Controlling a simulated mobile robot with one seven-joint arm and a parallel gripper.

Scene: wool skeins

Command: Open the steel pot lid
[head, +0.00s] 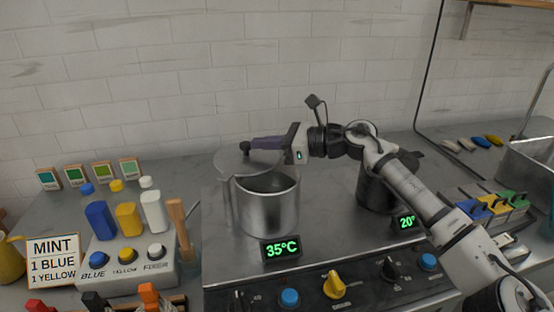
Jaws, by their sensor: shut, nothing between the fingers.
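The steel pot (268,209) stands on the left of the stove top, behind a 35°C display. Its round steel lid (236,163) is tilted and shifted to the left and back, so the pot's dark inside shows at the front right. A dark knob (245,147) sits on the lid. My gripper (252,145) reaches in from the right above the pot, its purple fingers shut, with the tips at the knob. Whether they touch the knob I cannot tell.
A second pot (377,190) stands to the right, partly hidden by my arm, with a 20° display (406,223). Blue, yellow and white bottles (126,219) stand left beside a MINT sign (53,260). Knobs (334,285) line the front panel. A sink (527,163) is far right.

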